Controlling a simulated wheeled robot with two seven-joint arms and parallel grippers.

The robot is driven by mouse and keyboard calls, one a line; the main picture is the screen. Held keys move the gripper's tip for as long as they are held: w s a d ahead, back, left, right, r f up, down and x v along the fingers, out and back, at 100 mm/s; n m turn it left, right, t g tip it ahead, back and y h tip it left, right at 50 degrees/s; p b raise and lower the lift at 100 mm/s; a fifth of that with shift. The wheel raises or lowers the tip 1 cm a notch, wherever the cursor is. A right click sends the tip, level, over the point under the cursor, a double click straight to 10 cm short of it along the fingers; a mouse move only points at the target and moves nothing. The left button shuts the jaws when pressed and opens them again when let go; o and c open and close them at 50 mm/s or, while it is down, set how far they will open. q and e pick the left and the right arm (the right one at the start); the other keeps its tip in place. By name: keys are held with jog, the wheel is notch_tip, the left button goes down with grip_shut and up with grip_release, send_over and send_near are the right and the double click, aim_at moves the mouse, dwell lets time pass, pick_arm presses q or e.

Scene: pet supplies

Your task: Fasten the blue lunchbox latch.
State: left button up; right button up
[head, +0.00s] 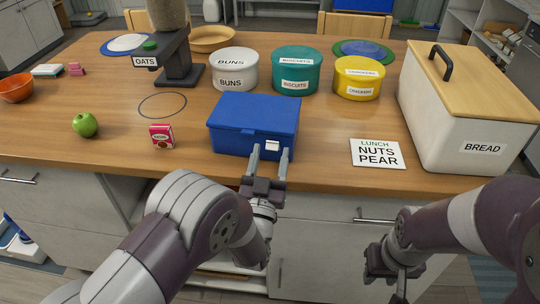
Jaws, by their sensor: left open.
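The blue lunchbox (240,122) stands on the wooden counter near its front edge, with its lid down. A small pale latch (272,145) shows on its front face, right of the middle. My left gripper (270,152) is open at the front of the lunchbox, pointing at it.
A note card (377,153) reading "LUNCH NUTS PEAR" and a bread bin (440,115) are to the right. A raisin box (162,136) and green apple (85,124) are left. Buns (235,69), biscuits (297,71) and crackers (359,77) tins stand behind the lunchbox.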

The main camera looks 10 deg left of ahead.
aim_at(272, 149)
pick_arm(q)
jog(key=shift+w, duration=0.1)
jog(key=c, duration=1.1)
jog(key=shift+o, duration=0.2)
jog(key=r+g+p, duration=0.1)
jog(key=p, duration=0.2)
jog(key=r+g+p, duration=0.1)
jog(key=g+p, duration=0.1)
jog(key=p, duration=0.1)
jog(key=w+g+p, duration=0.1)
jog(key=p, duration=0.3)
jog(key=shift+w+r+g, duration=0.1)
jog(key=shift+r+g, duration=0.2)
jog(key=shift+r, duration=0.1)
jog(key=shift+w+d+g+y+p, duration=0.1)
jog(key=shift+w+g+y+p, duration=0.15)
jog(key=shift+g+p, duration=0.6)
jog(key=shift+f, duration=0.1)
jog(key=o, duration=1.1)
jog(key=shift+c, duration=0.2)
